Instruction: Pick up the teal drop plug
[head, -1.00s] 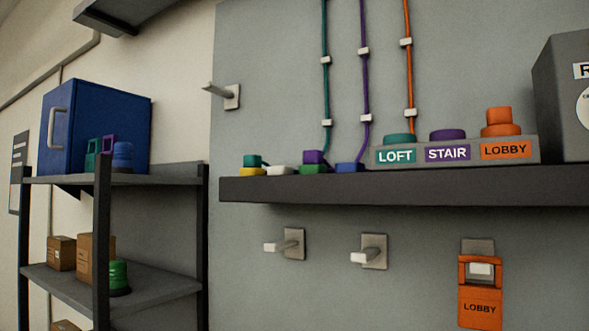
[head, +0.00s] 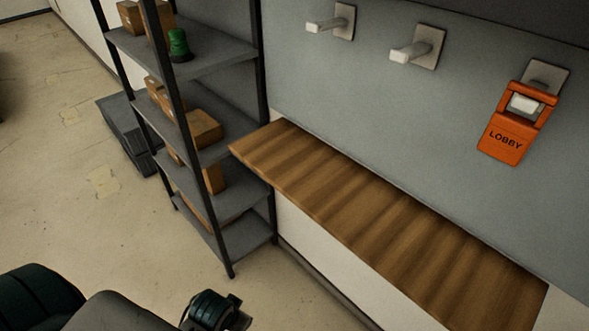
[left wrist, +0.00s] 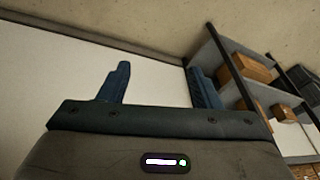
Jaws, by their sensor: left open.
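The teal drop plug is not in view in either current picture; the shelf with the labelled bases and cords is above the head view. My left gripper (left wrist: 158,85) is open and empty in the left wrist view, its two blue fingers apart in front of a pale wall. Dark parts of my own arm show at the bottom left of the head view. My right gripper is not in view.
A wooden ledge (head: 360,220) runs along the wall. Above it are two empty pegs (head: 330,22) (head: 417,50) and one holding an orange LOBBY tag (head: 505,140). A dark rack (head: 225,150) holds boxes and a green object (head: 178,43). Floor at left is mostly clear.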

